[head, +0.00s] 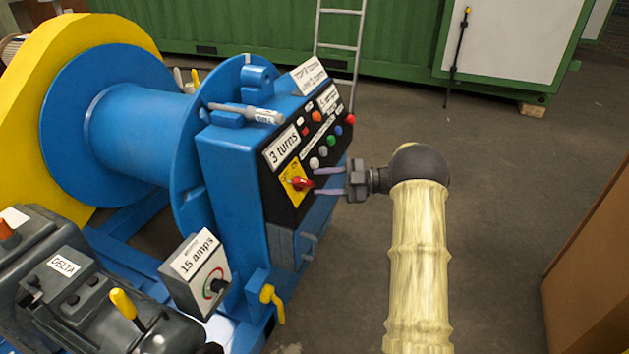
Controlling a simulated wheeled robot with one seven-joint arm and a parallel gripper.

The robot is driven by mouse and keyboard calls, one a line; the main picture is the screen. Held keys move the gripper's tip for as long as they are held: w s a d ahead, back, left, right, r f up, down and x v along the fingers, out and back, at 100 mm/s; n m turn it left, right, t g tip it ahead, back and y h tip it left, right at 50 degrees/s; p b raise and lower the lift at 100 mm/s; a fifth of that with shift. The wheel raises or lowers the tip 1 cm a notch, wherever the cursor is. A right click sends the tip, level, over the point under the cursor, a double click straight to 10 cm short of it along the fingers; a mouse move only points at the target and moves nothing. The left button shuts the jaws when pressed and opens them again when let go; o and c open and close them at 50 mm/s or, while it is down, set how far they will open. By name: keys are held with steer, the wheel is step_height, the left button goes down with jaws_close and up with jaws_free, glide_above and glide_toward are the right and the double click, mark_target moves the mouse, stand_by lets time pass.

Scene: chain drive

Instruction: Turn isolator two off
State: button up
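A red rotary switch handle (302,184) sits on a yellow plate (291,172) low on the black front panel of the blue winch. It looks like an isolator, but I can read no number on it. My gripper (316,181) reaches in from the right at the switch's height. Its two pale fingers are apart, one above the other, with their tips just right of the red handle. I see nothing between them. Whether the tips touch the handle I cannot tell. A second dial, with a black knob (217,286), is on a grey box labelled "15 amps" at lower left.
The black panel (281,199) also carries several coloured buttons and a "3 turns" label (283,148). A yellow lever (271,300) hangs below it. A dark machine labelled "DELTA" (64,265) stands at lower left, a brown box (595,270) at right. Floor between is clear.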

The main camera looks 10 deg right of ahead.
steer(key=p+v, duration=0.2)
steer(key=v, duration=1.2)
steer(key=shift+w, duration=0.15)
